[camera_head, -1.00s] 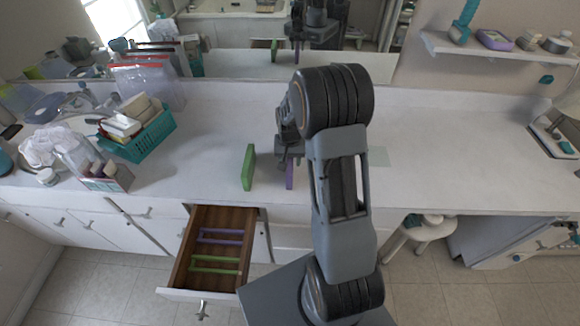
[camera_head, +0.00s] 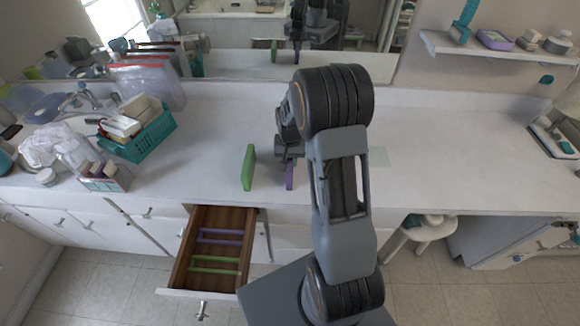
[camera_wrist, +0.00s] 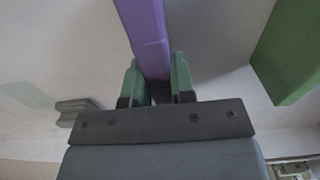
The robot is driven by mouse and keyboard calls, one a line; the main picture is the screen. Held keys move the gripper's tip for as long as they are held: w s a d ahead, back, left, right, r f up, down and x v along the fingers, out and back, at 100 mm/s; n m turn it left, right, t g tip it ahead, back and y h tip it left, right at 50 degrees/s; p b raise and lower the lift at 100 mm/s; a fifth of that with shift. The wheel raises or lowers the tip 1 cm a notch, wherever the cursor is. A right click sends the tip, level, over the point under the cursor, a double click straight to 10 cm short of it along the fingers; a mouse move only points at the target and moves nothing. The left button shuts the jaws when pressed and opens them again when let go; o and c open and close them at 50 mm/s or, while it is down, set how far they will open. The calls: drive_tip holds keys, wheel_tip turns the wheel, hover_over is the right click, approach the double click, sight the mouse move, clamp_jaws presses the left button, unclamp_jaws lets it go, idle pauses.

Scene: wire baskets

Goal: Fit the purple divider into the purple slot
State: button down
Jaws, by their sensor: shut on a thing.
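The purple divider (camera_head: 289,177) stands upright at the counter, partly hidden by my gripper (camera_head: 288,153). In the wrist view, my gripper (camera_wrist: 157,80) has its two green-padded fingers closed on the purple divider (camera_wrist: 148,36), one on each side. The open wooden drawer (camera_head: 184,262) sits below and left of the gripper. In it, the purple slot (camera_head: 220,231) is a pair of purple rails across the back half. I cannot tell whether the divider's lower edge touches the counter.
A green divider (camera_head: 248,168) stands upright on the counter just left of my gripper. Green rails (camera_head: 215,258) cross the drawer's front half. A teal basket (camera_head: 150,143) is at the counter's left. The counter right of my arm is mostly clear.

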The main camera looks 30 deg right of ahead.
drive_tip(key=shift+r+p, duration=0.4)
drive_tip(key=shift+r, duration=0.15)
idle(0.6)
drive_tip(key=shift+r+p, duration=1.05)
drive_tip(key=shift+r, duration=0.55)
